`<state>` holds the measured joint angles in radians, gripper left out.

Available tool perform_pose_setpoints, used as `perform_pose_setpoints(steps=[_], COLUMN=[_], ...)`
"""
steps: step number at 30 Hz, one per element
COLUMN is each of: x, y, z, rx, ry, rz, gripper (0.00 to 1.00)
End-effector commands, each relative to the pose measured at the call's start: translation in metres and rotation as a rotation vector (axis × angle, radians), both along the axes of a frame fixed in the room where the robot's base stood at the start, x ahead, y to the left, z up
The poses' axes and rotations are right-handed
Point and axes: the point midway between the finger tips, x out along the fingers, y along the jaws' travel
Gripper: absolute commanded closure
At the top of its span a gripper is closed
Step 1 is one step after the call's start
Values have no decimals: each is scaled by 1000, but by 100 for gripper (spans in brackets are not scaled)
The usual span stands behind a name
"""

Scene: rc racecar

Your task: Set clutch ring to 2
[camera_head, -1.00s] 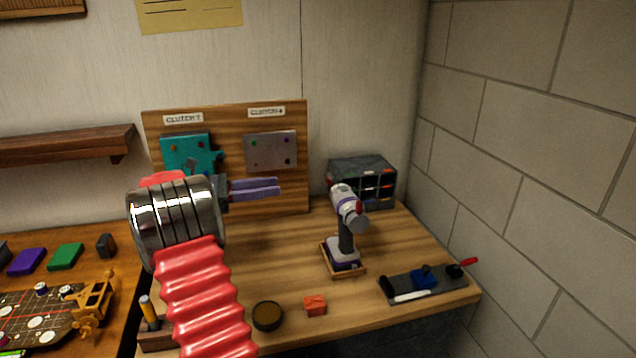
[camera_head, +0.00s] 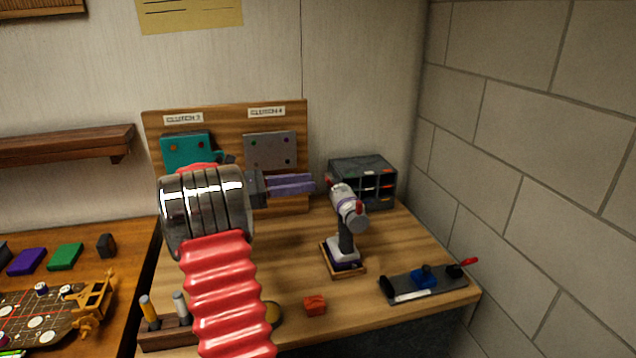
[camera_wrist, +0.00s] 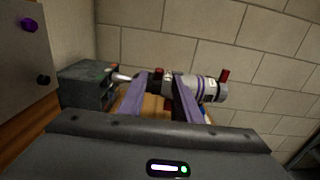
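The drill (camera_head: 347,215) stands upright on a small wooden-edged base at the middle right of the bench. It has a white and grey body with red and purple parts. Its clutch ring and the ring's setting are too small to make out. In the wrist view the drill (camera_wrist: 207,88) lies beyond my fingers, which hide part of it. My gripper (camera_head: 314,183) is open, with its purple fingers to the left of the drill's head and apart from it. The fingers also show spread in the wrist view (camera_wrist: 160,85), with nothing held between them.
Behind the drill stands a dark drawer organizer (camera_head: 362,170). A wooden board with teal (camera_head: 187,150) and grey (camera_head: 270,149) plates and clutch labels stands at the back. A brick wall bounds the right.

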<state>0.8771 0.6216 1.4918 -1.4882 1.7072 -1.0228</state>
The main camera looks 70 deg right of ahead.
Motion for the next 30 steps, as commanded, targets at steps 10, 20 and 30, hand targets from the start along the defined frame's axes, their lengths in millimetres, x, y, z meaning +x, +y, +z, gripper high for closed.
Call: perform_pose_setpoints(steps=[10, 20, 30], x=[-37, -40, -40], y=[-22, -24, -24], z=[0, 0, 0], rx=[-1, 0, 0], ry=[-1, 0, 0], rz=[-1, 0, 0], gripper=[69, 69, 91])
